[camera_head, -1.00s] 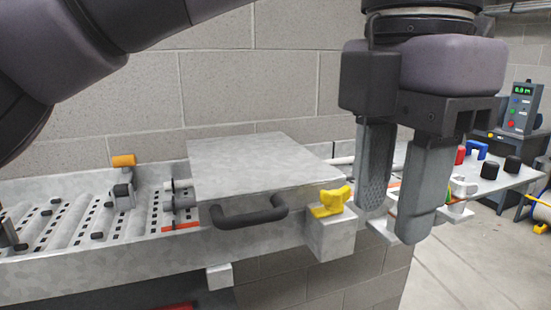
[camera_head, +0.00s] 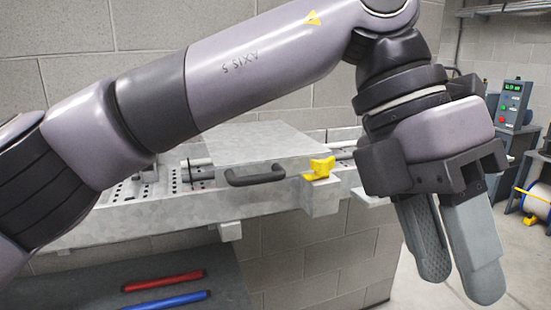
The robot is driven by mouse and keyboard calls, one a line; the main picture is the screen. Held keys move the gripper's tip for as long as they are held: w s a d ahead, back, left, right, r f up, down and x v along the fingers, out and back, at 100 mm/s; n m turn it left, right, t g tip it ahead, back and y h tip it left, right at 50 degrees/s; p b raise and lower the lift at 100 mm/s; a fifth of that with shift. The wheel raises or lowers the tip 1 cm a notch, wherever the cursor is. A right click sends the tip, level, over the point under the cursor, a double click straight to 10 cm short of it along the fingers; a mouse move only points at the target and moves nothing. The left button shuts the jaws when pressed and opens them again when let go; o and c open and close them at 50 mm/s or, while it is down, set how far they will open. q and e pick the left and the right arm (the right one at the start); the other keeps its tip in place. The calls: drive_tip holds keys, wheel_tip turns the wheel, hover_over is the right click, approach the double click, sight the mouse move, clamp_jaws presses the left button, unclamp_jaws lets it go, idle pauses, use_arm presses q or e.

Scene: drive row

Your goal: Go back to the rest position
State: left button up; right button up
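My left gripper (camera_head: 458,285) hangs at the right of the head view, in front of the bench's right end. Its two grey fingers point down with a narrow gap between them, and nothing shows between them. My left arm crosses the view from the lower left to the upper right and hides part of the bench. My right gripper is not in view.
A metal bench (camera_head: 150,222) runs along the block wall. On it is a box-like cover (camera_head: 250,143) with a black handle (camera_head: 256,176), beside a yellow knob (camera_head: 318,168). Red (camera_head: 163,281) and blue (camera_head: 166,301) bars lie on a lower shelf. Open floor shows at right.

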use_arm(q)
drive_tip(key=w+a+f+n+t+h, duration=0.1)
drive_tip(key=w+a+n+t+h, duration=0.1)
drive_tip(key=w+n+h, duration=0.65)
drive_tip(key=w+a+f+n+t+h, duration=0.1)
drive_tip(key=w+a+f+n+h, duration=0.15)
drive_tip(key=n+h, duration=0.95)
drive_tip(key=w+a+f+n+t+y, duration=0.4)
drive_tip(key=a+f+n+t+y, duration=0.1)
drive_tip(key=f+n+t, duration=0.4)
drive_tip(key=w+a+f+n+t+y, duration=0.45)
drive_tip(key=f+n+t, duration=0.25)
drive_tip(key=n+t, duration=0.4)
drive_tip(key=s+a+f+n+g+y, duration=0.1)
drive_tip(key=s+a+f+n+y, duration=0.3)
drive_tip(key=f, duration=0.5)
drive_tip(key=s+a+f+n+g+y, duration=0.1)
drive_tip(key=s+a+f+n+y, duration=0.1)
drive_tip(key=a+f+y, duration=0.5)
drive_tip(key=s+a+f+n+g, duration=0.1)
drive_tip(key=s+a+f+g, duration=0.2)
drive_tip(key=s+f, duration=0.4)
drive_tip(key=s+a+f+n+g+y, duration=0.1)
drive_tip(key=s+a+f+g, duration=0.1)
drive_tip(key=s+a+f, duration=0.3)
wheel_tip(320, 180, down, 4)
drive_tip(key=shift+s+a+r+g, duration=0.25)
drive_tip(key=shift+s+g, duration=0.15)
drive_tip(key=shift+s, duration=0.75)
